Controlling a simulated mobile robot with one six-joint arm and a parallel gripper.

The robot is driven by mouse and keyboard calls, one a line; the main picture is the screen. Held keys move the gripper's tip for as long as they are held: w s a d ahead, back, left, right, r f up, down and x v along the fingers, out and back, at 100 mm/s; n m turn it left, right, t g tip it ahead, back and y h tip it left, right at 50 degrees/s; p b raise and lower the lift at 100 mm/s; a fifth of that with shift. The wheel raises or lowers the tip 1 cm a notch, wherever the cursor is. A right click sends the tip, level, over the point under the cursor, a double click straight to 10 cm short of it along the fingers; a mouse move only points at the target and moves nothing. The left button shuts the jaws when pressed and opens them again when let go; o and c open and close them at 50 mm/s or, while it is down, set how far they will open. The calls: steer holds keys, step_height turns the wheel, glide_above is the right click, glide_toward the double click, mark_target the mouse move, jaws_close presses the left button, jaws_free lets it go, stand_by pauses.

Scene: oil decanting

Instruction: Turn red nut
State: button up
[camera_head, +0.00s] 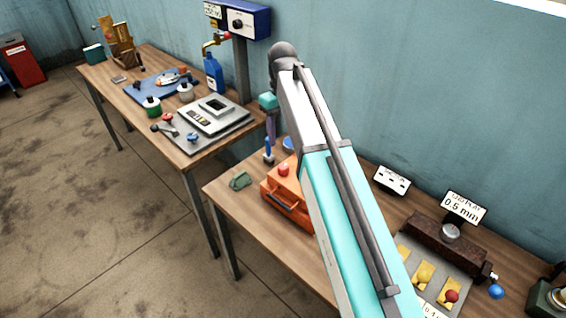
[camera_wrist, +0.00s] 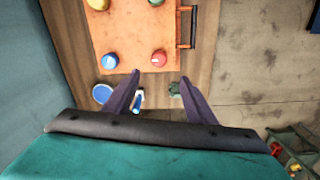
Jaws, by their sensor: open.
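The red nut (camera_wrist: 158,58) is a small round red piece on top of an orange box (camera_wrist: 132,30) in the wrist view. It also shows in the head view (camera_head: 284,170), on the orange box (camera_head: 277,205) on the near table. My gripper (camera_wrist: 160,76) is open and empty, its two dark fingers spread. In the wrist picture the red nut appears just beyond the gap between the fingertips. In the head view my gripper (camera_head: 275,142) hangs above and behind the box.
A blue-handled tool (camera_head: 268,152) and a green cloth-like item (camera_head: 240,180) lie near the box. A blue round piece (camera_wrist: 103,93) is beside it. A fixture with yellow pads (camera_head: 424,274) stands at the right. The blue wall (camera_head: 420,110) runs close behind the tables.

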mark_target(283, 166)
steer(key=shift+f, duration=0.1)
steer(key=shift+d+f+b, duration=0.15)
steer(key=shift+f+b, duration=3.7)
steer(key=shift+f, duration=3)
steer(key=c, duration=1)
steer(key=shift+c, duration=0.2)
